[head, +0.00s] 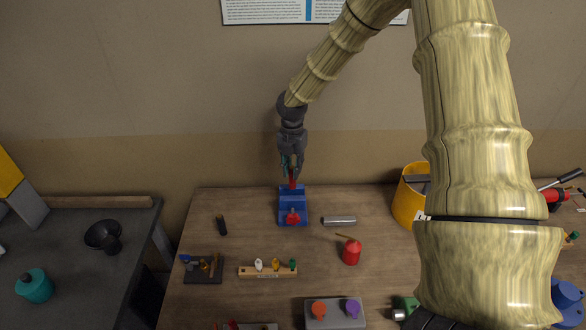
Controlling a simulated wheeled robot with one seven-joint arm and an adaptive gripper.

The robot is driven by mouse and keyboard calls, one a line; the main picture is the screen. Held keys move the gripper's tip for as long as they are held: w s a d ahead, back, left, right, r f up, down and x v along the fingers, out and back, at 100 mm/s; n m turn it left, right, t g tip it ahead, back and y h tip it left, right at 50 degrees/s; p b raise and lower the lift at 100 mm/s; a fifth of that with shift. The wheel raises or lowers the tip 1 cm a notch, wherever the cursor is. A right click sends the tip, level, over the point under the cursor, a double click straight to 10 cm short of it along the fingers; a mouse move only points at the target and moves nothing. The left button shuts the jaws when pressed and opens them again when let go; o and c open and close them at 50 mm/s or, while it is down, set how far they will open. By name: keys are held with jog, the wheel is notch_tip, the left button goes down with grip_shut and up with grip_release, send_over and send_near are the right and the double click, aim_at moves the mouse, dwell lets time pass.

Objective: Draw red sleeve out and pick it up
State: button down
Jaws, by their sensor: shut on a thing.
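A slim red sleeve (292,182) stands upright in the head view, at the back edge of a blue block (285,194) on the wooden table. My gripper (291,169) points down above the block and is shut on the sleeve's upper part. The sleeve's lower end meets the block in the picture; I cannot tell whether it is still inside or just above or behind it. A red knob-like part (292,217) shows on the block's front.
A red oil can (351,252), a wooden rack (267,271) and a yellow bucket (408,205) are nearby. My arm hides part of the table's right side.

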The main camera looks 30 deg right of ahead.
jog(key=shift+r, duration=0.25)
dwell(0.9)
